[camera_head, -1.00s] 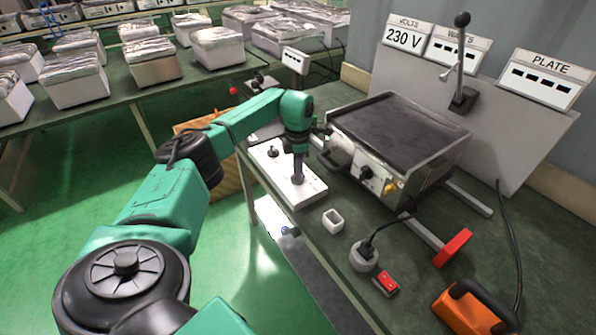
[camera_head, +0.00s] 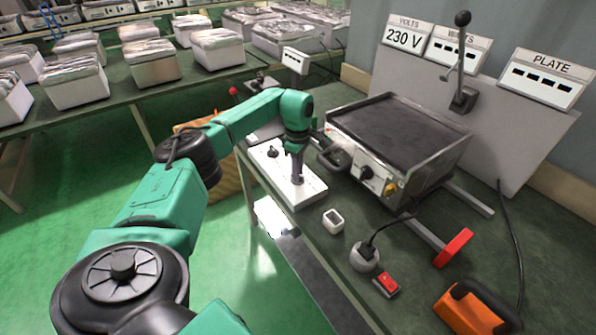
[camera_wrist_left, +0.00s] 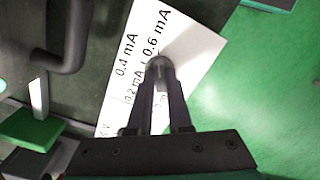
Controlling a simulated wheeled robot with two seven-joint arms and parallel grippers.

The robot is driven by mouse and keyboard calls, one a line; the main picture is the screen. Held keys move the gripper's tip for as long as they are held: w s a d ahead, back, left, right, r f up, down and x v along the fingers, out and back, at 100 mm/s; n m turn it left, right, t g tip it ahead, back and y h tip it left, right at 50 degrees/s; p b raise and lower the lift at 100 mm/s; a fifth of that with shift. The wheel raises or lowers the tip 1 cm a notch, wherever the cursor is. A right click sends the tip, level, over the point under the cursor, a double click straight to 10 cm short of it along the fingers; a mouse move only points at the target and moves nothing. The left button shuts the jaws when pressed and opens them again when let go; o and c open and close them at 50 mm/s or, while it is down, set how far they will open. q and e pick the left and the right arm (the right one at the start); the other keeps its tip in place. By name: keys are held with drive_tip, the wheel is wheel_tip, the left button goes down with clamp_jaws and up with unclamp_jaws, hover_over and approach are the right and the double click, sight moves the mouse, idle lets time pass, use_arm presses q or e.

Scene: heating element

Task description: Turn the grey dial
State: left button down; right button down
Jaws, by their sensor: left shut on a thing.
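The grey dial (camera_wrist_left: 158,62) sits on a white panel (camera_wrist_left: 195,75) marked with mA values in the left wrist view. In the head view the white panel (camera_head: 310,193) lies near the front edge of the workbench. My left gripper (camera_head: 297,179) points down at the panel. In the left wrist view my left gripper (camera_wrist_left: 160,70) is shut on the dial, with a fingertip on each side of it. The fingers hide part of the dial and some markings. My right gripper is not in view.
A hot plate unit (camera_head: 395,135) with a black front knob (camera_head: 366,172) stands just right of my left gripper. A small black switch (camera_head: 271,152) is on the panel.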

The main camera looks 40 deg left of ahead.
use_arm(q)
drive_tip(key=shift+w+r, duration=0.15)
drive_tip(key=shift+r, duration=0.05)
idle(0.3)
drive_tip(key=c, duration=1)
unclamp_jaws()
drive_tip(key=shift+o, duration=0.8)
drive_tip(key=shift+f, duration=0.1)
wheel_tip(320, 180, up, 15)
drive_tip(key=b, duration=0.1)
drive_tip(key=shift+f, duration=0.2)
